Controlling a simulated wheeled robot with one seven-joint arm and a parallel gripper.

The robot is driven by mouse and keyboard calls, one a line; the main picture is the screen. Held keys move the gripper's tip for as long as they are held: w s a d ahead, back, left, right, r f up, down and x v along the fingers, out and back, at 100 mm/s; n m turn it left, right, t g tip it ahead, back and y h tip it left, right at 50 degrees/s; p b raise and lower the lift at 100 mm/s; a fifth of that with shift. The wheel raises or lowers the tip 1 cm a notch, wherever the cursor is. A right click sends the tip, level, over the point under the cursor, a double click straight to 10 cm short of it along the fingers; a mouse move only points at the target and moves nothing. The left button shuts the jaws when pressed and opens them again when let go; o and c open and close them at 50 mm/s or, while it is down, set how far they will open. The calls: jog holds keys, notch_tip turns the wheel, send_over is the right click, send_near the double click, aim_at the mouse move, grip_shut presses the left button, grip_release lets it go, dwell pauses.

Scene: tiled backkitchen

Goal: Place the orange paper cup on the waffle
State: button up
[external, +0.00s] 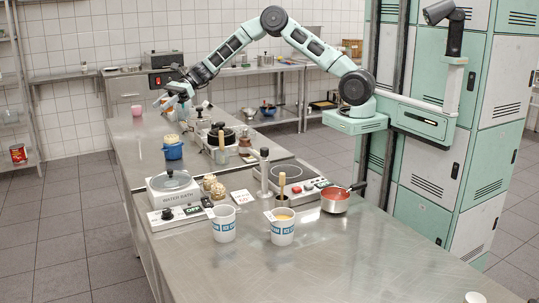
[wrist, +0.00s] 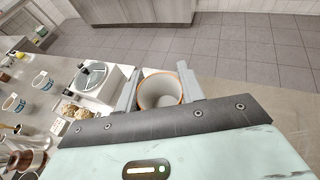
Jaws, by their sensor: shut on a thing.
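The orange paper cup (wrist: 160,93) shows in the wrist view as an orange rim around a pale inside. It sits between the two fingers of my gripper (wrist: 165,92), which is shut on it. In the external view my gripper (external: 177,94) is raised over the far left part of the steel counter; the cup is too small there to make out clearly. Brown, waffle-like pieces (external: 210,184) lie just right of the water bath; they also show in the wrist view (wrist: 75,109), partly hidden by my gripper. I cannot tell their exact shape.
The water bath (external: 173,183) stands at the counter's left edge. Two white-and-blue cups (external: 223,225), a red-filled saucepan (external: 335,202) and a hotplate (external: 290,178) stand nearby. A blue pot (external: 173,151) and a pink cup (external: 136,111) are farther back. The front counter is mostly clear.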

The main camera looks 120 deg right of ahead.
jog(key=p, duration=0.1)
send_over(168, 138)
jog(key=shift+h, duration=0.3)
jog(key=f, duration=0.5)
jog(key=shift+d+f, duration=0.15)
jog(key=shift+d, duration=0.15)
jog(key=shift+f+p, duration=0.75)
jog(key=shift+f, duration=1.6)
jog(key=shift+f, duration=0.1)
jog(key=o, duration=1)
jog(key=b+v, duration=0.3)
jog(key=v, duration=0.9)
